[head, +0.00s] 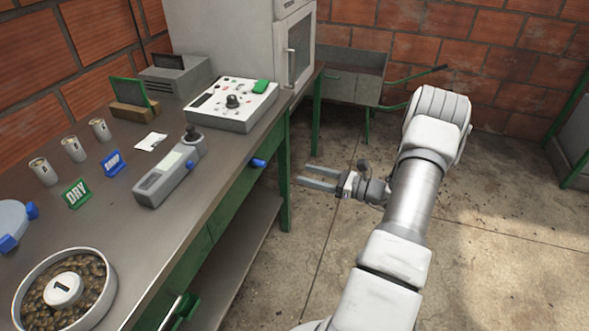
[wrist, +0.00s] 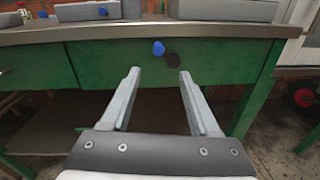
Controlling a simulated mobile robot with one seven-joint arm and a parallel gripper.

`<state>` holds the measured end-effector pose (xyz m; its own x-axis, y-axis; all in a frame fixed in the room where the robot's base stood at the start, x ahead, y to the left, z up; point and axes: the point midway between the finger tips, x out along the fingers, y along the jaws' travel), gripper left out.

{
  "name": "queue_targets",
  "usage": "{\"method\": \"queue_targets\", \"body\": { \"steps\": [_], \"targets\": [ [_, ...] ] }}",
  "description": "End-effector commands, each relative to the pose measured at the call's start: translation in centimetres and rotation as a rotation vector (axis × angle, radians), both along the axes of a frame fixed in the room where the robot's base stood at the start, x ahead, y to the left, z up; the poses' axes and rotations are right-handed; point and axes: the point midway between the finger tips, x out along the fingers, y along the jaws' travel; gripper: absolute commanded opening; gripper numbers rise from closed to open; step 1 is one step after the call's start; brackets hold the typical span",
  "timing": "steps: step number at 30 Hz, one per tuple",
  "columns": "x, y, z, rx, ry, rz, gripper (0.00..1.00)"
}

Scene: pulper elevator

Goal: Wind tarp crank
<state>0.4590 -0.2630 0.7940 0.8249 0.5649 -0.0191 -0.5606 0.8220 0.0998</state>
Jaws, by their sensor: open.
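A crank with a blue knob (head: 258,163) sticks out from the front of the green-sided workbench, just below the top's edge. In the wrist view the blue knob (wrist: 158,48) shows beside a dark round part (wrist: 173,60) on the green panel. My gripper (head: 303,176) is open and empty, to the right of the knob and apart from it, with its fingers pointing toward the bench. In the wrist view the knob appears just beyond and between the fingertips of my gripper (wrist: 159,72). No tarp can be made out.
The metal bench top (head: 222,160) holds a control box (head: 232,103), a handheld meter (head: 165,178), several small cans and a round pan of beans (head: 95,302). A wheelbarrow (head: 352,82) stands at the back wall. The concrete floor right of the bench is mostly free.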

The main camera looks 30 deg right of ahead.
Motion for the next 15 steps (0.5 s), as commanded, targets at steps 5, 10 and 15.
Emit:
{"method": "queue_targets", "body": {
  "steps": [5,10,15],
  "targets": [
    [-0.76,-0.51,0.02,0.001,0.0,0.0,0.62],
    [-0.79,-0.51,0.0,0.001,0.0,0.001,0.62],
    [-0.78,-0.25,-0.28,0.015,-0.001,-0.002,0.42]
  ]
}}
